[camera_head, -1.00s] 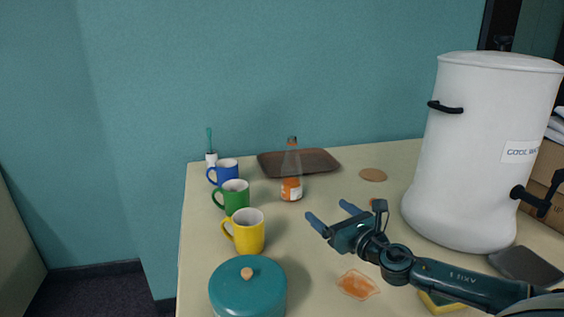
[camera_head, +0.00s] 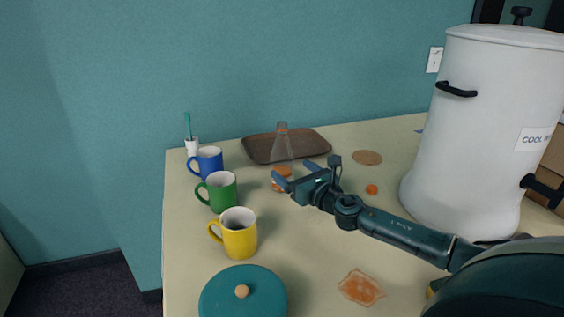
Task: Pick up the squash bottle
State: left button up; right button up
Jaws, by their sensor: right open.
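The squash bottle (camera_head: 282,148) stands upright on the table, in front of the brown tray. It is clear, with orange near its neck and low down. My right gripper (camera_head: 291,174) is open and empty, its two blue fingers reaching to the bottle's lower part from the right. The fingers and hand cover some of the bottle's base. I cannot tell whether a finger touches it. My left gripper is out of view.
Blue (camera_head: 208,161), green (camera_head: 220,192) and yellow mugs (camera_head: 239,236) stand left of the bottle. A teal lidded pot (camera_head: 245,300) is in front. A large white cooler (camera_head: 475,130) stands at right. An orange cap-like disc (camera_head: 372,189) and a coaster (camera_head: 367,157) lie right of the bottle.

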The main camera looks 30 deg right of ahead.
aim_at(288, 166)
jog(key=shift+w+d+f, duration=0.1)
jog(key=shift+w+f, duration=0.05)
jog(key=shift+w, duration=1.5)
jog(key=shift+w+d+f, duration=0.1)
jog(key=shift+w, duration=1.5)
jog(key=c, duration=1)
jog(key=shift+c, duration=0.8)
jog(key=shift+r, duration=0.15)
